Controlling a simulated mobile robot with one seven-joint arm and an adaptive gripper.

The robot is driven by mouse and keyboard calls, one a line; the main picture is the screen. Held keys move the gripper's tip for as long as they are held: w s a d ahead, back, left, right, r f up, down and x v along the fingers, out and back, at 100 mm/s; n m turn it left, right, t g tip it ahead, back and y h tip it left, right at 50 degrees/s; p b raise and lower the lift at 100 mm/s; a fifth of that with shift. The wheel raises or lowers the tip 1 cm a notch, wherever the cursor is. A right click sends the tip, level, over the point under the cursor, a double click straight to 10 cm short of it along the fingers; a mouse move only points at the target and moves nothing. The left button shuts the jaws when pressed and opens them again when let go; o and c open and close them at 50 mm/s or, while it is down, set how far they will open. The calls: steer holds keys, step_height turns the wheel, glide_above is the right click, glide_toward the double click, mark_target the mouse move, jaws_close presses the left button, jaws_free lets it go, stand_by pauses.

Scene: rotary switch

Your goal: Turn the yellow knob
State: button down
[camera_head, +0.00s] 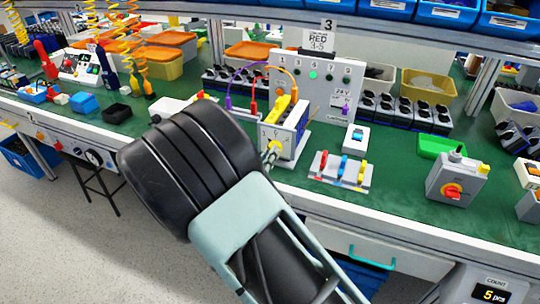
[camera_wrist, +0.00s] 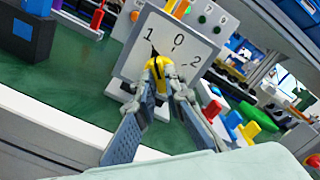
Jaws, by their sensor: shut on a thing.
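The yellow knob (camera_wrist: 157,68) sits on a white panel (camera_wrist: 140,45) marked 1, 0 and 2 in the wrist view. In the head view my gripper (camera_head: 270,154) reaches the front of the white switch box (camera_head: 296,128).
A small stand with red, blue and yellow levers (camera_head: 340,171) is to the right of the switch box. A grey box with a red-and-yellow rotary switch (camera_head: 455,185) stands farther right. A board with coloured lamps (camera_head: 318,85) rises behind. Green bench top lies between them.

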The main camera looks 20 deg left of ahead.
steer(key=m+b, duration=0.2)
steer(key=m, duration=0.2)
steer(key=shift+f+m, duration=0.1)
steer(key=shift+m, duration=0.3)
steer(key=m+b, duration=0.3)
steer(key=m, duration=0.1)
steer(key=shift+f, duration=0.1)
steer(key=m+b, duration=0.5)
steer(key=b, duration=0.1)
steer(key=shift+m, duration=0.4)
steer(key=m+b, duration=0.3)
steer(key=shift+b, duration=0.35)
steer(key=shift+r, duration=0.2)
steer(key=shift+a, duration=0.1)
steer(key=c, duration=2)
jaws_free()
